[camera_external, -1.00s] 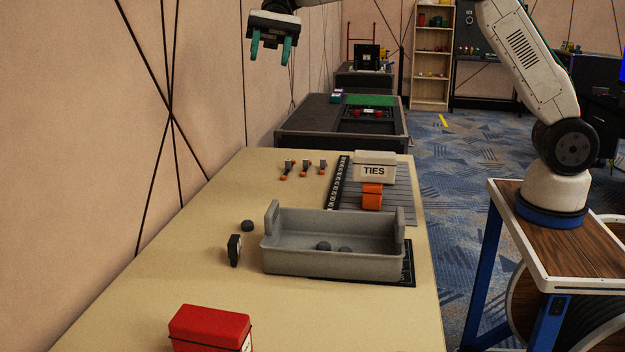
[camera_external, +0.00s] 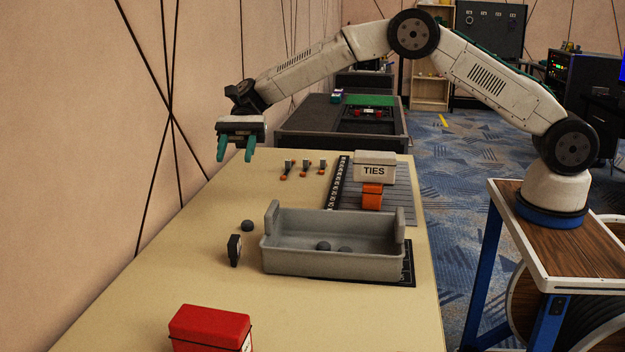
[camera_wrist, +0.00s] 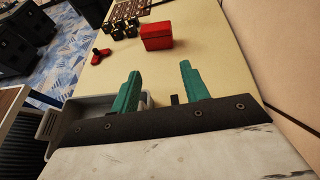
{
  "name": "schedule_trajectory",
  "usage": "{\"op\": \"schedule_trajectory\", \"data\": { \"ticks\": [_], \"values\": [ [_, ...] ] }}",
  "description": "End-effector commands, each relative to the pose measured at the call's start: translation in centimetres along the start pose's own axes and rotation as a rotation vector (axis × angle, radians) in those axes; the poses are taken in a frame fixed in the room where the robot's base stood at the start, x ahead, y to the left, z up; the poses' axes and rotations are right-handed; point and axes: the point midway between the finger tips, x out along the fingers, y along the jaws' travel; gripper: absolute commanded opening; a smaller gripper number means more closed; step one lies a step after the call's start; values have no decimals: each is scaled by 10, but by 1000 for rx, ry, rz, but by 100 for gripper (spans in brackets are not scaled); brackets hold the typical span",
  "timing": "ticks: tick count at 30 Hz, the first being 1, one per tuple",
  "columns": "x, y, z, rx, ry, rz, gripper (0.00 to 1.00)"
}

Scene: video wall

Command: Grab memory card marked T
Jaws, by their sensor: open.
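My gripper (camera_external: 236,152) is open and empty, with its two green fingers pointing down above the far left part of the tan table. Its fingers also show in the wrist view (camera_wrist: 159,72), apart with nothing between them. I cannot make out a T mark on anything. A small dark upright object (camera_external: 234,250) stands on the table left of the grey bin. Several small black blocks (camera_wrist: 122,28) stand beyond the red box in the wrist view, too small to read.
The grey bin (camera_external: 330,264) holds dark balls; another ball (camera_external: 247,225) lies beside it. A red box (camera_external: 210,328) sits at the near end. A box marked TIES (camera_external: 374,170) and small orange-and-grey switches (camera_external: 303,168) are farther back. The wall borders the table's left.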

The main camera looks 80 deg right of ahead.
Motion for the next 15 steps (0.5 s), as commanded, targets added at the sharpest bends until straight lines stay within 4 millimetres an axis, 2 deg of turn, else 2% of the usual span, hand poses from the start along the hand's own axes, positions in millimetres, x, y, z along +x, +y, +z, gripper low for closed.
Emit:
{"op": "schedule_trajectory", "data": {
  "ticks": [1, 3, 9, 12, 15],
  "values": [
    [11, 0, -25, 7, -1, 2, 45],
    [23, 0, -56, 7, -1, 2, 45],
    [55, 0, -132, 4, -1, 1, 45],
    [63, 0, -152, 0, 0, 0, 45],
    [70, 0, -158, -1, 0, 1, 45]
  ]
}}
